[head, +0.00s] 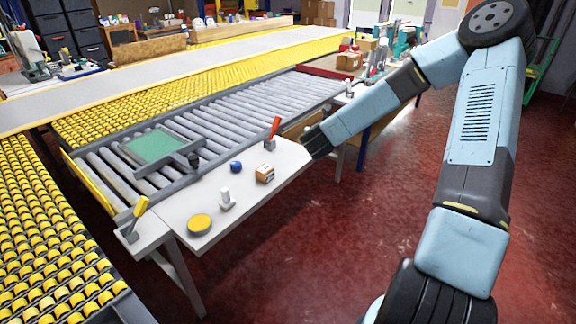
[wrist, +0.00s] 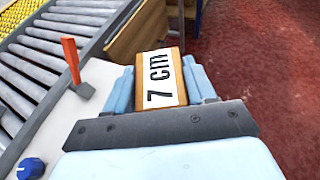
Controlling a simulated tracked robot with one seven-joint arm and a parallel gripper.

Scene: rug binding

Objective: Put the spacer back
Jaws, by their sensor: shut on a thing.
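The spacer (wrist: 160,80) is a wooden block with a white top face marked "7 cm". It sits between the two pale blue fingers of my gripper (wrist: 160,66) in the wrist view. In the head view my gripper (head: 309,137) is near the right end of the white bench top (head: 225,177), and the spacer in it cannot be made out. My gripper is shut on the spacer. Another small wooden block (head: 264,173) with a pale label stands on the bench top, left of and nearer than my gripper.
A red lever (head: 273,128) stands left of my gripper. A blue knob (head: 236,167), a white fitting (head: 226,199) and a yellow disc (head: 200,223) are on the bench top. A grey roller conveyor (head: 230,117) runs behind. Red floor (head: 330,235) is open in front.

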